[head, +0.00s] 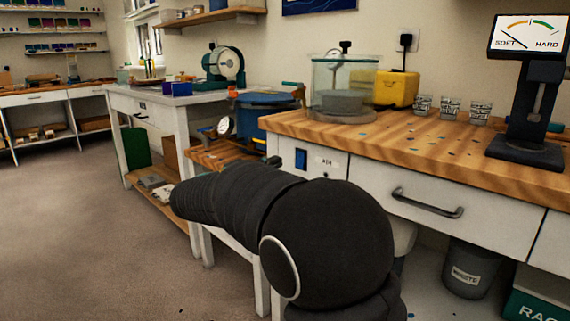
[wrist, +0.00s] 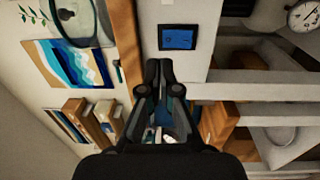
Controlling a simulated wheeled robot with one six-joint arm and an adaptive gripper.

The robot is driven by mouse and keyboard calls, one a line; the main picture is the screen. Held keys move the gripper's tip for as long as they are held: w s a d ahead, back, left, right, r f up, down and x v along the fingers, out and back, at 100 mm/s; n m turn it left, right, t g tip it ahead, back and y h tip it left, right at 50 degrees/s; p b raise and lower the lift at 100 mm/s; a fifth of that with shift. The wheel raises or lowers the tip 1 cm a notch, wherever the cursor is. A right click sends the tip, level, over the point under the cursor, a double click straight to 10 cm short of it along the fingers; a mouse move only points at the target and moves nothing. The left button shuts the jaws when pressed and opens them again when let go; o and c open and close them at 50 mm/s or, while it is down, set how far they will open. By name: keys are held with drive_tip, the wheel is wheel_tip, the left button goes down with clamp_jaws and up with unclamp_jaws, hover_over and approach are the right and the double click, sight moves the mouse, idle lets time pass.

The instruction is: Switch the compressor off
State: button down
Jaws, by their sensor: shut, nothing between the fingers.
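The blue rocker switch (head: 301,158) sits on a white bench-front panel beside a label that seems to read AIR. It also shows in the wrist view (wrist: 178,39) as a blue rectangle in a dark frame, just beyond my fingertips. My gripper (wrist: 165,66) is shut and empty, its tips pointing at the panel a little short of the switch in the picture. I cannot tell whether the tips touch the panel. In the head view my arm hides most of the gripper. Whether the switch is on or off cannot be read.
A blue pot (head: 262,101) with a gauge (head: 225,126) stands on a low wooden stand left of the switch. A glass chamber (head: 343,88) and a yellow pump (head: 396,88) stand on the wooden benchtop (head: 420,147). A drawer handle (head: 427,203) sticks out to the right. The left floor is clear.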

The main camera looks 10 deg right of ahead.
drive_tip(key=v, duration=0.6)
drive_tip(key=shift+r, duration=0.55)
